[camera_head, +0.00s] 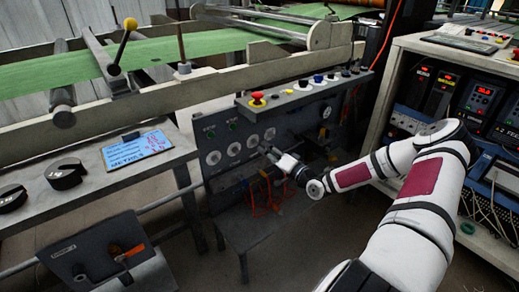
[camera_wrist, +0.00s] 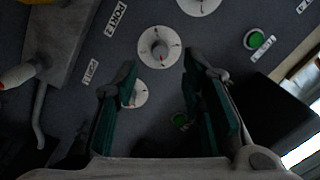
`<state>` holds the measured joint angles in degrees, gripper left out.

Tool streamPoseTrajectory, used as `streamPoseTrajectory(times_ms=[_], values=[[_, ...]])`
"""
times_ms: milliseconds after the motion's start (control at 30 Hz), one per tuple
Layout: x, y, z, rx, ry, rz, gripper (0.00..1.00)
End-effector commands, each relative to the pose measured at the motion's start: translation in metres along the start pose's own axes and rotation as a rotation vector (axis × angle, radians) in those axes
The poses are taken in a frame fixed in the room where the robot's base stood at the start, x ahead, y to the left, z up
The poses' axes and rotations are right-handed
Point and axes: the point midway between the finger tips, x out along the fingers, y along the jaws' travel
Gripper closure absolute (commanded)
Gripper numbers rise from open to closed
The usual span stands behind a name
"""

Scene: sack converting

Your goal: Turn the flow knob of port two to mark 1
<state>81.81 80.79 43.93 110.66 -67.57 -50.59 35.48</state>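In the wrist view, a round white dial (camera_wrist: 159,47) with a grey knob at its middle and small red marks lies just ahead of my gripper (camera_wrist: 160,64), between its fingertips in the picture. My gripper is open, with a visible gap between its dark green fingers. The knob appears clear of both fingers. A second white dial (camera_wrist: 136,93) is partly hidden by the left finger, and a third dial (camera_wrist: 197,3) is cut off at the top. A label (camera_wrist: 115,18) reads PORT; its digit is unclear. In the head view, my gripper (camera_head: 268,151) is at the panel's row of dials (camera_head: 233,149).
The grey panel (camera_head: 222,178) has a top ledge with a red mushroom button (camera_head: 257,98). In the wrist view, a grey block (camera_wrist: 58,42) with a lever stands at left, and a green light (camera_wrist: 254,40) at right. Orange cables (camera_head: 266,201) hang below my gripper.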

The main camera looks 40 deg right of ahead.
Motion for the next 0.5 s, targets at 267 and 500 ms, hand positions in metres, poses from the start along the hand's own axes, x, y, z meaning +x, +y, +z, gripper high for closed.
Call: streamPoseTrajectory(times_ms=[267, 500], values=[[0.040, 0.001, 0.001, -0.002, -0.001, -0.001, 0.63], [0.049, 0.000, 0.000, 0.000, 0.000, 0.001, 0.63]])
